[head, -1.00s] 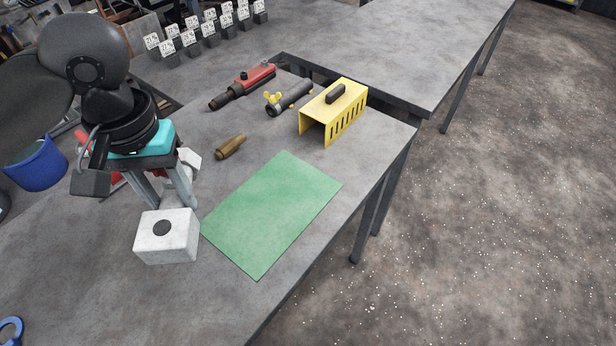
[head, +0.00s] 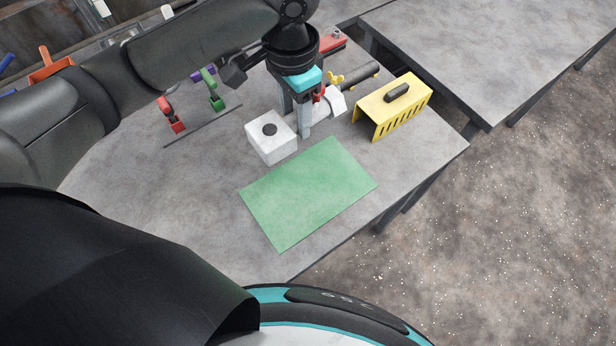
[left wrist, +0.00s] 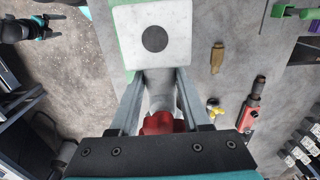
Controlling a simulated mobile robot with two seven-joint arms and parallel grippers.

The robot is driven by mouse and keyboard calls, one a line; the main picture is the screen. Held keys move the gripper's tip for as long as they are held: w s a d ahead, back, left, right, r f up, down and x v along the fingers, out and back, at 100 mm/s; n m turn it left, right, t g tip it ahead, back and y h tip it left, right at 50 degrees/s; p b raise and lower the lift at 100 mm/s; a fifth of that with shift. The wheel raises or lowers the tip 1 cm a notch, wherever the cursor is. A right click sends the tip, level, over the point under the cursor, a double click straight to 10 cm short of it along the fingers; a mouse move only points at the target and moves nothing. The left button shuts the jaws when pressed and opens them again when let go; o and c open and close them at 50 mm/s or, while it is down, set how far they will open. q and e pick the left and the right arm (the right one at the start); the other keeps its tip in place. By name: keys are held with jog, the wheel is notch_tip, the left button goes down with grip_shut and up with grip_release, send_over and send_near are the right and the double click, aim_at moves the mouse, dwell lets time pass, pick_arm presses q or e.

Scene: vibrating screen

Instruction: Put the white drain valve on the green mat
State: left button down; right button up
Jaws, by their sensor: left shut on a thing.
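The white drain valve (head: 271,148) has a block-shaped end with a dark round hole, a white pipe part and a red handle. My left gripper (head: 303,118) is shut on its middle, with the block end at left and a white end at right. In the left wrist view the block end (left wrist: 152,42) lies beyond the fingers (left wrist: 158,100), the red handle between them. The green mat (head: 308,195) lies flat and bare just in front of the valve. The valve's height above the table is unclear. My right gripper (left wrist: 40,28) seems to show small in the left wrist view.
A yellow slotted cover (head: 395,108) stands right of the valve. A dark pipe fitting with yellow handle (head: 355,76) and a red tool (head: 333,40) lie behind. Red and green clamps (head: 212,92) stand at left. A brass fitting (left wrist: 217,57) shows in the left wrist view.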

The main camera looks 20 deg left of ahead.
pick_arm(q)
notch_tip(320, 180, down, 20)
jog(key=b, duration=0.3)
jog(key=shift+b, duration=0.3)
jog(key=shift+r, duration=0.1)
jog(key=shift+c, duration=1.8)
grip_release()
notch_tip(320, 180, up, 12)
jog(key=p, duration=0.2)
